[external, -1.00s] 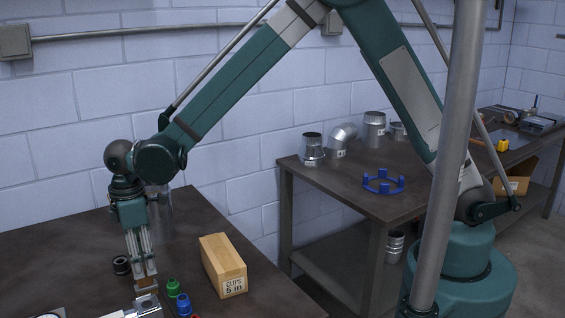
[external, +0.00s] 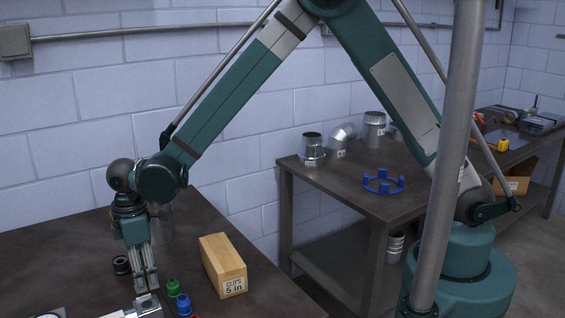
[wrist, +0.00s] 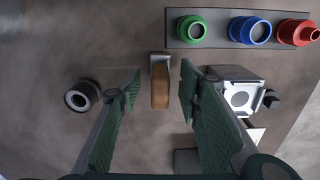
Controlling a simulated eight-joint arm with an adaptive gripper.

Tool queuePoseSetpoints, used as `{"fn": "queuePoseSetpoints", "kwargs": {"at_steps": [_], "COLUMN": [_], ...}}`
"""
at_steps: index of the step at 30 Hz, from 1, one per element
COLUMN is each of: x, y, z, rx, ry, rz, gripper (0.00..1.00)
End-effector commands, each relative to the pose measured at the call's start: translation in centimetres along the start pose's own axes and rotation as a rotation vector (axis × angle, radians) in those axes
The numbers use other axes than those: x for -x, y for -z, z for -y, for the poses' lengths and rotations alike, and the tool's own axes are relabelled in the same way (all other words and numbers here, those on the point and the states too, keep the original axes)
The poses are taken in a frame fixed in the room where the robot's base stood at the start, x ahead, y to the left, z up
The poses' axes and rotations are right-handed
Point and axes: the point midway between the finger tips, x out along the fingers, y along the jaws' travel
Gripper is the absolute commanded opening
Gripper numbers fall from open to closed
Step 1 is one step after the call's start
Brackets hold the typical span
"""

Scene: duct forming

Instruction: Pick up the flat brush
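The flat brush (wrist: 160,86), a narrow brown piece with a pale far end, shows in the wrist view between my finger pads. There is a visible gap on each side of it. My gripper (external: 147,284) points down over the table at the lower left in the external view. In the wrist view my gripper (wrist: 159,97) is open, with its green pads well apart. I cannot make out the brush in the external view, where the fingers and a metal block are in front.
A dark ring (wrist: 81,96) lies left of my fingers. A metal block (wrist: 241,92) is close on the right. A grey strip (wrist: 218,42) with green, blue and red fittings lies beyond. A box (external: 223,264) marked as clips stands to the right in the external view.

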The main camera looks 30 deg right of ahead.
Motion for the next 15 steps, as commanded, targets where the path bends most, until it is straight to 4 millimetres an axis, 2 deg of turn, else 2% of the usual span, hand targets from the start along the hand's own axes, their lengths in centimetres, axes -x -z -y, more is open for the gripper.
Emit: {"fn": "queuePoseSetpoints", "kwargs": {"at_steps": [6,15], "x": [-2.2,-2.7], "y": [0.1,0.0], "z": [0.0,0.0], "rx": [0.0,0.0], "ry": [0.0,0.0], "rz": [0.0,0.0], "gripper": [0.35,0.35]}}
